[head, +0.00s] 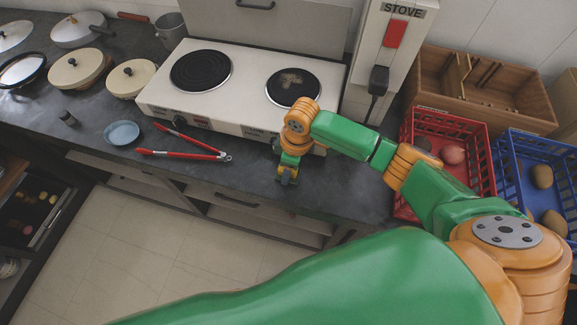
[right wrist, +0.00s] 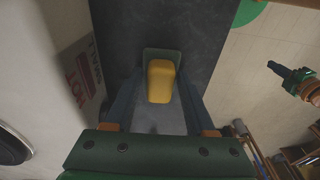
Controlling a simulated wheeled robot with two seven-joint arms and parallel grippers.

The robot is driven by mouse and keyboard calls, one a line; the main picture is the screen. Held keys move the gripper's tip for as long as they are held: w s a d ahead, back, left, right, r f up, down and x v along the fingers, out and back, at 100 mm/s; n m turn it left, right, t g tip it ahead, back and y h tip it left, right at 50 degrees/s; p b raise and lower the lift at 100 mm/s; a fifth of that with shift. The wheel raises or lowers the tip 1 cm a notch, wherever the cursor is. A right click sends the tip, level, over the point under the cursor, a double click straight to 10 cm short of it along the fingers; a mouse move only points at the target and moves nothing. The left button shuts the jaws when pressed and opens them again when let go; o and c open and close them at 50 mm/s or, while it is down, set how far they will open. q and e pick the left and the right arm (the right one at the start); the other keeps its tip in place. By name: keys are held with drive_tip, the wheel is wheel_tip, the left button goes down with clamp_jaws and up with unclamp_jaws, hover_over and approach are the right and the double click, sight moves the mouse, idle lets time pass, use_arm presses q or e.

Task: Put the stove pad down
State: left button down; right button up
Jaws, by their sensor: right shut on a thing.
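My right gripper (head: 287,178) points down at the counter's front edge, just in front of the right half of the stove. In the right wrist view its two fingers (right wrist: 158,100) are shut on a yellow block with rounded corners, the likely stove pad (right wrist: 160,82). The pad is above the dark counter; whether it touches the counter is unclear. In the head view my gripper mostly hides it. A green and orange arm end with a dark tip, likely my left gripper (right wrist: 284,74), shows at the right of the wrist view, too small to judge.
The white two-burner stove (head: 240,85) stands behind my right gripper. Red-handled tongs (head: 185,145) and a blue dish (head: 122,133) lie to the left. Red (head: 405,185) and blue (head: 500,185) crates stand at the right. Bare counter (head: 345,185) lies between gripper and red crate.

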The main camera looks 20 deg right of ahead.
drive_tip(key=shift+f, duration=0.1)
drive_tip(key=o, duration=1.3)
drive_tip(key=r, duration=0.8)
drive_tip(key=d+r, duration=0.1)
drive_tip(key=r, duration=0.3)
drive_tip(key=shift+s+d+r+p, duration=0.1)
drive_tip(key=shift+s+r+p, duration=0.05)
drive_tip(key=shift+s+p, duration=0.2)
